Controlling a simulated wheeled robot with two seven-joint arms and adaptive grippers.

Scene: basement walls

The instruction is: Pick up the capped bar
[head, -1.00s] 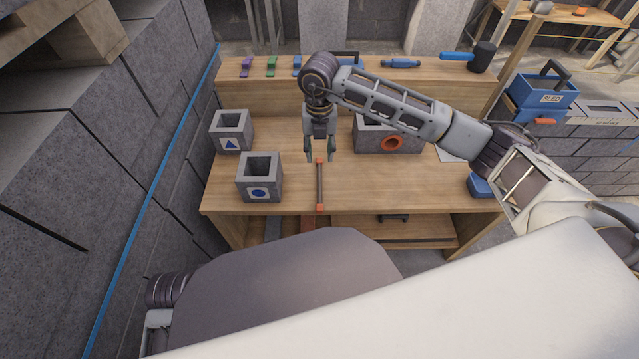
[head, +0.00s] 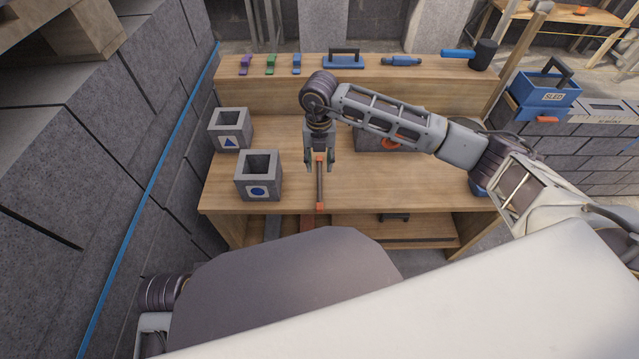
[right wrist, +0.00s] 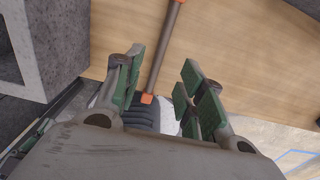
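The capped bar (head: 320,184) is a thin brown bar with an orange cap at each end. It lies on the wooden workbench (head: 405,194), its near cap close to the front edge. My right gripper (head: 319,166) is over the bar's far end, with its fingers apart. In the right wrist view the bar (right wrist: 164,50) runs into the gap between the green-padded fingers (right wrist: 160,88), with one orange cap between them. I see no grip on it, and the height left between fingers and bar is hard to tell. My left gripper is out of view.
Two hollow grey blocks, one with a triangle (head: 218,142) and one with a circle (head: 246,189), stand left of the bar. A block with an orange ring (head: 366,143) is partly hidden behind my right arm. Several tools, including a mallet (head: 484,56), lie on the back shelf.

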